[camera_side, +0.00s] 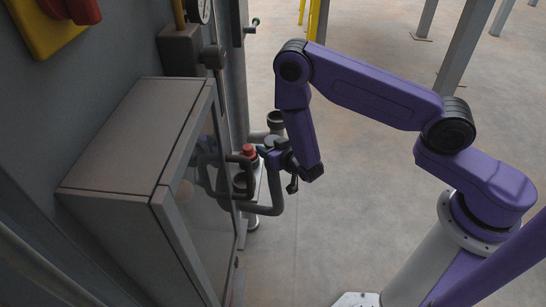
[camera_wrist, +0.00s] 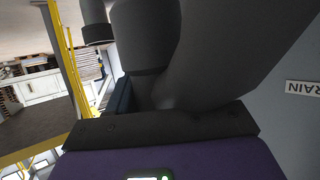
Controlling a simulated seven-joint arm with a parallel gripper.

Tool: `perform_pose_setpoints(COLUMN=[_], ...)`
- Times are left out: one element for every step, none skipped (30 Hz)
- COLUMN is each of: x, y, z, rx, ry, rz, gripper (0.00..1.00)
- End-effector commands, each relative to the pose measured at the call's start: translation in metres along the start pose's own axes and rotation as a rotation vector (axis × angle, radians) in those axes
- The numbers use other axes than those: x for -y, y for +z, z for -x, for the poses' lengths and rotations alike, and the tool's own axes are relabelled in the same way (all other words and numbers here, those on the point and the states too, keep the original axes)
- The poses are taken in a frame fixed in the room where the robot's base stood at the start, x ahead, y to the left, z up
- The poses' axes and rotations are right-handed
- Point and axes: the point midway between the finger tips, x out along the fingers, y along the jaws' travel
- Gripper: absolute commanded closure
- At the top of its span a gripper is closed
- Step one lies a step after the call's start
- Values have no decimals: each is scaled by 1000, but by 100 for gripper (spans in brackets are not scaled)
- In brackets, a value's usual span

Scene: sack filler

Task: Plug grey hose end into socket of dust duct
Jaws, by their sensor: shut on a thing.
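In the side view my gripper (camera_side: 274,153) is at the grey pipework beside the cabinet, at the end of my purple arm. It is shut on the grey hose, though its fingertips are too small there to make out. A grey hose loop (camera_side: 274,203) bends below the gripper. In the wrist view a large dark grey hose (camera_wrist: 205,50) fills the middle, right behind the black edge of my gripper (camera_wrist: 160,126). A dark grey round opening (camera_side: 275,118) stands just above the gripper in the side view. I cannot tell whether it is the duct's socket, or whether the hose end touches it.
A grey cabinet (camera_side: 125,130) with a glass front stands close on the left. A red knob (camera_side: 249,150) sits just left of my gripper. A sign reading "RAIN" (camera_wrist: 304,89) is on the wall in the wrist view.

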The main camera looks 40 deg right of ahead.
Motion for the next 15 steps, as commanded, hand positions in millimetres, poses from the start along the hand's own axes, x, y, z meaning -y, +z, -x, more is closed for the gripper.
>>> perform_pose_setpoints(x=[-9,-14,-22,-28,-34,-43,-50,-56,-66,-74,-82,-92,-99,-106,-115], y=[-9,-13,-19,-23,-28,-35,-40,-46,-53,-59,-65,-72,-77,-82,-88], z=[-21,-33,-47,-58,-68,-81,-91,-100,-111,-120,-127,-137,-143,-149,-155], rx=[-6,-5,-4,-3,-2,-1,-1,0,0,0,-1,-1,0,0,-1], ry=[44,66,95,115,134,157,173,189,209,223,236,252,263,273,284], rz=[-26,-35,-47,-55,-63,-74,-81,-87,-95,-103,-108,-114,-119,-122,-126], gripper=[84,84,84,84,84,84,84,84,84,84,84,84,84,84,84])
